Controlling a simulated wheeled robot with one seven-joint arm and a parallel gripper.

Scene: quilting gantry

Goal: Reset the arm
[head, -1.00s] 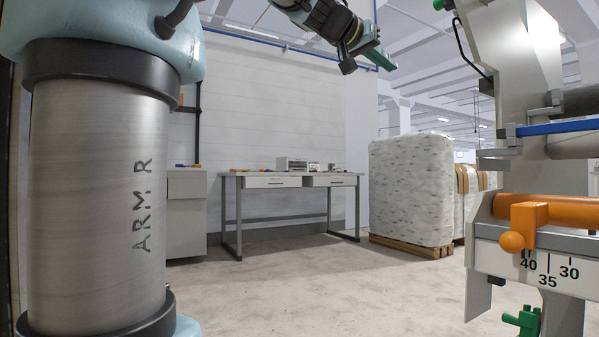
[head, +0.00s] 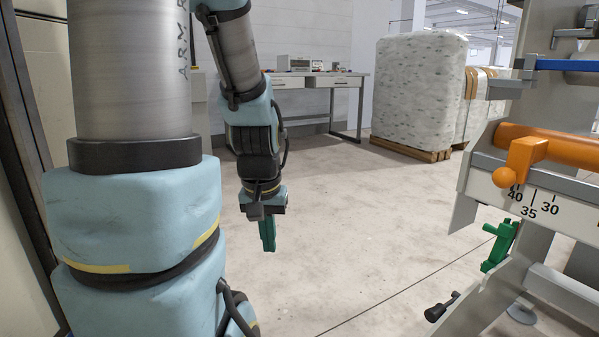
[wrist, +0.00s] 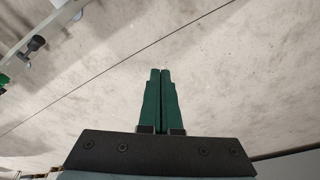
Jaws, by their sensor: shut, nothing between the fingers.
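My arm hangs folded down at the left of the head view. My gripper (head: 268,236) has green fingers that point down over bare concrete floor, apart from everything around it. In the wrist view my gripper (wrist: 161,72) shows both green fingers side by side, closed together with nothing between them. Part of the gripper is hidden behind its own mount in the head view.
The gantry frame (head: 530,190) with an orange roller (head: 560,146), an orange knob (head: 504,177) and a green clamp (head: 500,245) stands at the right. A workbench (head: 320,82) and a wrapped pallet load (head: 418,88) stand behind. The floor (head: 370,225) between is clear.

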